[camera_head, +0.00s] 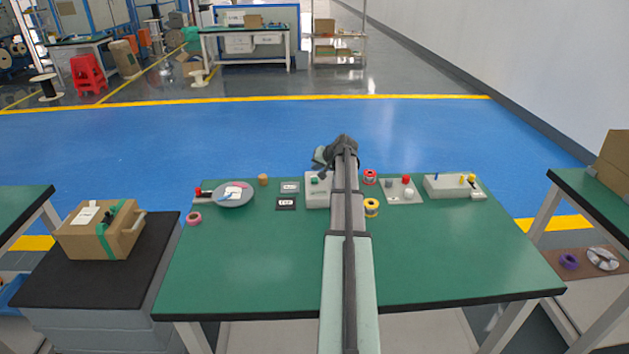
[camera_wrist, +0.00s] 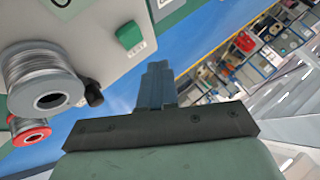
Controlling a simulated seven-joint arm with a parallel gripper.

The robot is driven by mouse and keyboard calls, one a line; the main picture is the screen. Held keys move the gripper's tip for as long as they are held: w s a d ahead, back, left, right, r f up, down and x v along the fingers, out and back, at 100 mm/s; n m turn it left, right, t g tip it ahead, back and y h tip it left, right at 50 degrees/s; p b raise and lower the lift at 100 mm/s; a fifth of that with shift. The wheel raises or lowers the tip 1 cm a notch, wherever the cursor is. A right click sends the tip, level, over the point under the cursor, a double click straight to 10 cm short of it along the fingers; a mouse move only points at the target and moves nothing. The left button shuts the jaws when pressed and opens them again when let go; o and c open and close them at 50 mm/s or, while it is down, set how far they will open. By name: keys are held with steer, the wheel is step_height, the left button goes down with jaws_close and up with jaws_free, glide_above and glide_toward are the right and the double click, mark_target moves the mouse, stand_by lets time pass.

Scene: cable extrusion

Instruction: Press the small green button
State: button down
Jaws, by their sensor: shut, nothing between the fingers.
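The small green button (camera_wrist: 130,36) shows in the wrist view on a light grey panel, with a small printed label beside it. The panel belongs to a grey box (camera_head: 317,199) at the back middle of the green table in the head view. My gripper (camera_wrist: 157,70) is shut and empty. In the wrist view its tips lie just below and right of the button in the picture, apart from it. In the head view my gripper is mostly hidden behind my arm's dark wrist, above the box, and I cannot tell its exact gap to the button.
A black knob (camera_wrist: 92,92) and a wire spool (camera_wrist: 45,80) sit left of my gripper in the wrist view. On the table (camera_head: 250,270) are a grey disc (camera_head: 222,200), a yellow spool (camera_head: 372,207) and another control box (camera_head: 445,187). The table's front is clear.

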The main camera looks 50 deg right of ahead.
steer(key=shift+r, duration=1.15)
